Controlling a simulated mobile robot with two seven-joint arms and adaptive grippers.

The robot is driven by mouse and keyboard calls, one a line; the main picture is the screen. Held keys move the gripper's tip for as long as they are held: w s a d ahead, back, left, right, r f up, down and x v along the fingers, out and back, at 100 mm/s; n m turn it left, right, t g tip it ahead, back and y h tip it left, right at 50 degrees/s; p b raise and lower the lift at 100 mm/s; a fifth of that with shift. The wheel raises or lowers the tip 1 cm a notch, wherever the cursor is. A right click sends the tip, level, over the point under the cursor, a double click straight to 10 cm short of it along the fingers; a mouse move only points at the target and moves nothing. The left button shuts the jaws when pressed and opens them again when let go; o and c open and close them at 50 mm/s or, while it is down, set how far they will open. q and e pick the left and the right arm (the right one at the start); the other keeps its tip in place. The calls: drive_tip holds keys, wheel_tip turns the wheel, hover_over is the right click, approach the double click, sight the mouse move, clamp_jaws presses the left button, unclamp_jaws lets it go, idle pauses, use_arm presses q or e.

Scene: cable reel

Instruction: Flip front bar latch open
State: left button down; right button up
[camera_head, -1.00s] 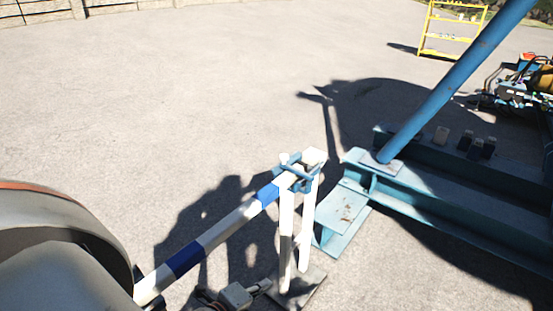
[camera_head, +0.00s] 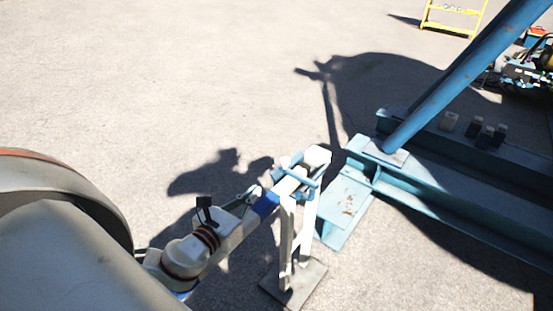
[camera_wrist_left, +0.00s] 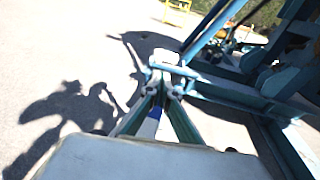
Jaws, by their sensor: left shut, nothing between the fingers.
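The front bar (camera_head: 264,205) is striped blue and white, and its far end rests at the top of a white post (camera_head: 287,240). A blue latch (camera_head: 311,187) sits across the bar end there, beside the white post top. My left gripper (camera_head: 252,191) is over the bar, just short of the latch, shut and empty. In the left wrist view the fingertips (camera_wrist_left: 164,92) are in front of the blue latch (camera_wrist_left: 176,69) and white post top (camera_wrist_left: 163,55). I cannot tell whether they touch it. My arm hides the near part of the bar. My right gripper is not in view.
A blue steel frame (camera_head: 440,185) with a slanted blue strut (camera_head: 450,85) stands right of the post. A yellow rack (camera_head: 450,18) and machinery (camera_head: 530,70) are farther back. The pavement left of and behind the post is clear.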

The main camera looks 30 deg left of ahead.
sight(282, 164)
use_arm(q)
drive_tip(key=shift+w, duration=0.15)
drive_tip(key=shift+r, duration=0.1)
drive_tip(key=w, duration=0.4)
drive_tip(key=w+f, duration=0.1)
drive_tip(key=w, duration=0.4)
drive_tip(key=w+a+f, duration=0.1)
drive_tip(key=w, duration=0.3)
drive_tip(key=shift+w+p, duration=0.35)
drive_tip(key=shift+w+a, duration=0.1)
drive_tip(key=shift+a, duration=0.05)
